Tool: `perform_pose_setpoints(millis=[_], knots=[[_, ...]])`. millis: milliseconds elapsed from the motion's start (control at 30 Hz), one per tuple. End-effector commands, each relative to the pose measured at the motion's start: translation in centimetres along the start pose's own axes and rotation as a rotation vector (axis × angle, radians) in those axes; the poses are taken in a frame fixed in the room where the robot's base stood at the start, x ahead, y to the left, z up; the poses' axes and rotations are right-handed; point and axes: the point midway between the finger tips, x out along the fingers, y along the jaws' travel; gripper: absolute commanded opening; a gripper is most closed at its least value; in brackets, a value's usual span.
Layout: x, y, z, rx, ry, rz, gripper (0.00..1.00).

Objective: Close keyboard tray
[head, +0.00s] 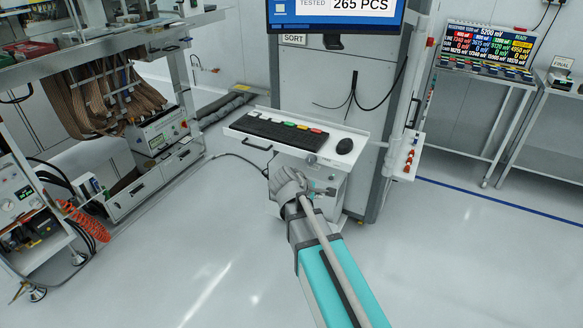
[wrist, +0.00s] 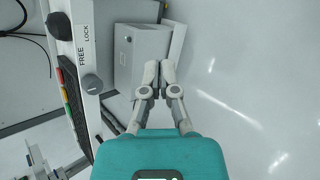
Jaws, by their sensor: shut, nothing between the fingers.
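The white keyboard tray (head: 352,132) stands out from the front of the tall grey cabinet in the head view. It carries a black keyboard (head: 272,132) with coloured keys and a black mouse (head: 345,146). A dark handle (head: 257,146) is on its front left. A grey knob (head: 311,158) is on its front; in the wrist view the knob (wrist: 92,84) sits beside a FREE/LOCK label (wrist: 84,45). The knob's setting is unclear. My gripper (wrist: 158,68) is shut and empty. In the head view, it appears in front of and below the tray, apart from the knob.
A monitor (head: 334,16) hangs above the tray. A white box (wrist: 140,50) stands below it. A machine bench with brown cables (head: 105,95) is at left, a table (head: 490,80) at right. The floor around my arm is clear.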

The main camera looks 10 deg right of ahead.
Motion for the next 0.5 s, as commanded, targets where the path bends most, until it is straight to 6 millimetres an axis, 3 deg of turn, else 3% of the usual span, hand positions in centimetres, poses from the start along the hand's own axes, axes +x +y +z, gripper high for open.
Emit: perform_pose_setpoints(millis=[33,200,500], knots=[[1.1,0.0,-1.7,-0.076,-0.012,0.054,0.00],[1.7,1.7,-5.1,-0.343,-0.080,0.236,0.00],[0.9,4.1,-12.0,-0.810,-0.270,0.527,0.00]])
